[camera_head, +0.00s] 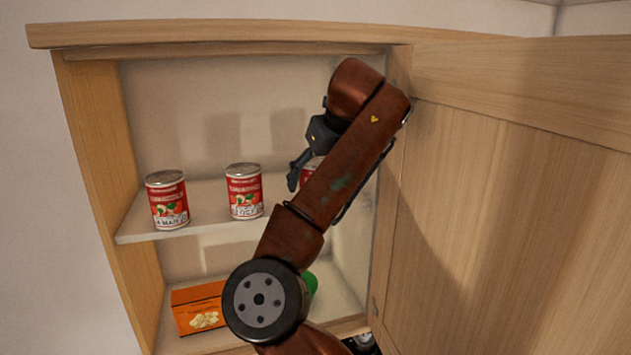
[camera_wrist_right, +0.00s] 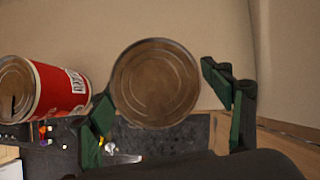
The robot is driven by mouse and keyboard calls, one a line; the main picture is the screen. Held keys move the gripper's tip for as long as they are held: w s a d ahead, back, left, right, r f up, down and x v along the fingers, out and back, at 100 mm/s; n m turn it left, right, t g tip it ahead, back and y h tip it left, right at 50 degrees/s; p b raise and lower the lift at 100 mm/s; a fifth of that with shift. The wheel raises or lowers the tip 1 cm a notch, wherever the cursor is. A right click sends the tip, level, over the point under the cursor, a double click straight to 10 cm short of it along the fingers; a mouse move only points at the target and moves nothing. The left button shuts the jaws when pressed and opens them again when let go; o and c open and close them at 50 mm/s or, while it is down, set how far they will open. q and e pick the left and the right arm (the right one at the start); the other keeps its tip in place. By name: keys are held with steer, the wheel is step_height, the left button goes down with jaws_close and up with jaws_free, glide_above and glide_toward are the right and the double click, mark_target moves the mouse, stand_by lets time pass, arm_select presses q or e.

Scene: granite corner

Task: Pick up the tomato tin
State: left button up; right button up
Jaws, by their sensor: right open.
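Three red tomato tins with metal lids stand on the upper shelf of the cabinet. In the head view one is at the left (camera_head: 167,200), one in the middle (camera_head: 244,192), and a third (camera_head: 310,172) is mostly hidden behind my right arm. My right gripper (camera_head: 302,168) is open beside this third tin; only part of it shows. In the right wrist view a round tin lid (camera_wrist_right: 155,82) lies between the two open fingers (camera_wrist_right: 165,115), closer to the left finger. Contact cannot be told. Another tin (camera_wrist_right: 58,90) lies left of it in that view. My left gripper is out of view.
The cabinet's upper shelf (camera_head: 205,226) has a gap between the left and middle tins. An orange box (camera_head: 198,306) and a partly hidden green object (camera_head: 311,283) are on the lower shelf. The open wooden door (camera_head: 510,200) stands close to the right of my arm.

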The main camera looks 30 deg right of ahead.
steer(key=shift+c, duration=0.2)
steer(key=shift+s, duration=0.1)
steer(key=c, duration=0.3)
steer(key=shift+r, duration=0.1)
steer(key=c, duration=1.3)
steer(key=shift+c, duration=0.2)
steer(key=shift+a+r+b, duration=0.1)
steer(key=shift+r+b, duration=0.1)
steer(key=shift+b, duration=0.25)
step_height(320, 180, up, 7)
steer(key=shift+s+f, duration=0.1)
steer(key=s+a+b, duration=0.7)
steer(key=s+a, duration=0.4)
steer(key=a, duration=0.4)
steer(key=shift+s+a+f+b, duration=0.15)
steer(key=shift+s+a+b, duration=0.15)
steer(key=shift+s+a, duration=0.1)
